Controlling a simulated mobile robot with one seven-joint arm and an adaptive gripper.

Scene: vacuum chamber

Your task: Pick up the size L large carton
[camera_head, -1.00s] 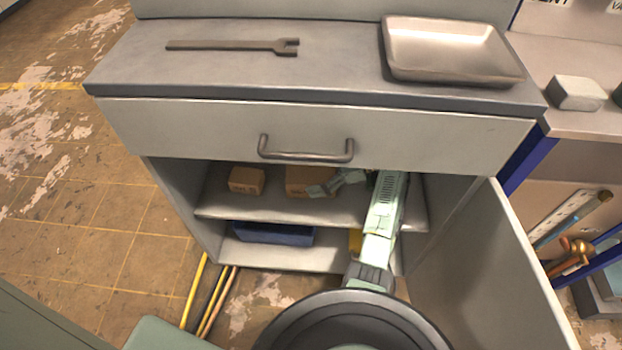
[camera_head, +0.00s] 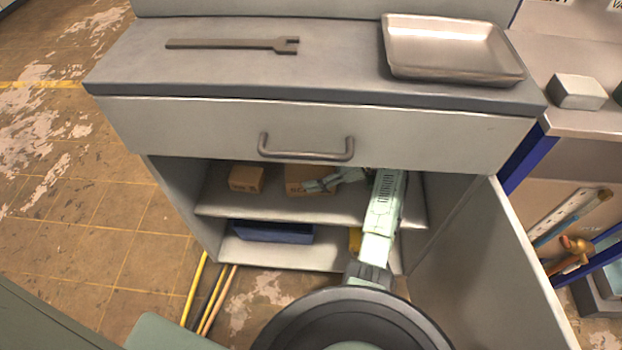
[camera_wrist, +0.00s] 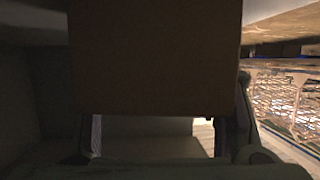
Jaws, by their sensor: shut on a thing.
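The larger brown carton (camera_head: 296,174) is inside the open cabinet on the upper shelf, under the drawer. My gripper (camera_head: 318,186) reaches in from the right and is shut on this carton, with its fingers across the carton's near face. In the wrist view the carton (camera_wrist: 155,60) shows as a dark brown block filling the upper middle, close to the camera. A smaller brown carton (camera_head: 246,179) stands to its left on the same shelf, apart from it. I cannot read the labels clearly or tell whether the held carton touches the shelf.
The drawer with its handle (camera_head: 306,150) closes in the space from above. The open door (camera_head: 490,270) stands close to my arm on the right. A blue bin (camera_head: 270,232) and a partly hidden yellow thing (camera_head: 355,240) are below. A wrench (camera_head: 235,45) and tray (camera_head: 452,50) lie on top.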

